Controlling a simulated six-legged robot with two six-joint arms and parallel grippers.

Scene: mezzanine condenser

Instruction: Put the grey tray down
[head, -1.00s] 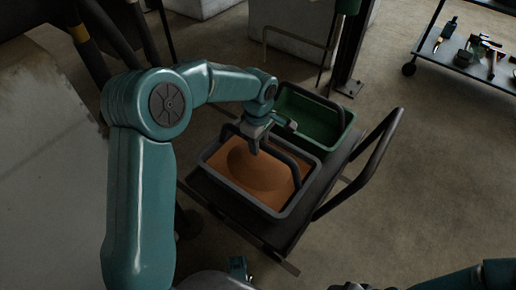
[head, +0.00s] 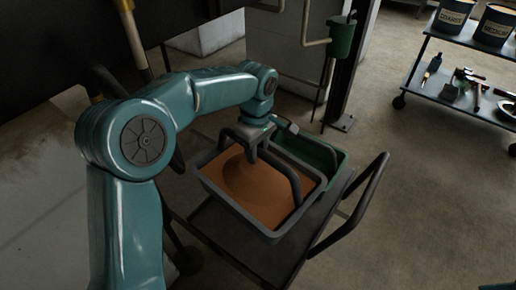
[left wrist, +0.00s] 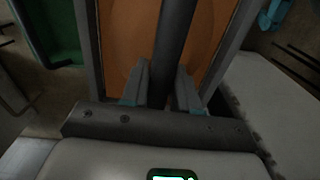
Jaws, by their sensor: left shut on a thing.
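The grey tray (head: 228,205) holds an orange-brown fill with a rounded hollow or mound in it, and a dark bar handle arches over it. My left gripper (head: 251,156) comes from above and is shut on that handle. In the left wrist view the handle (left wrist: 173,35) runs between the two fingers (left wrist: 162,85), with the orange fill behind it. The tray looks level and appears raised above the dark cart deck (head: 232,241), whose bare surface shows below it. The exact gap is hard to judge. My right gripper is out of view.
A green tray (head: 326,156) stands on the cart behind the grey one, partly hidden by it. The cart's push handle (head: 362,200) rises at the right. A shelf trolley (head: 445,88) with tools and cans stands at the upper right. The near cart deck is bare.

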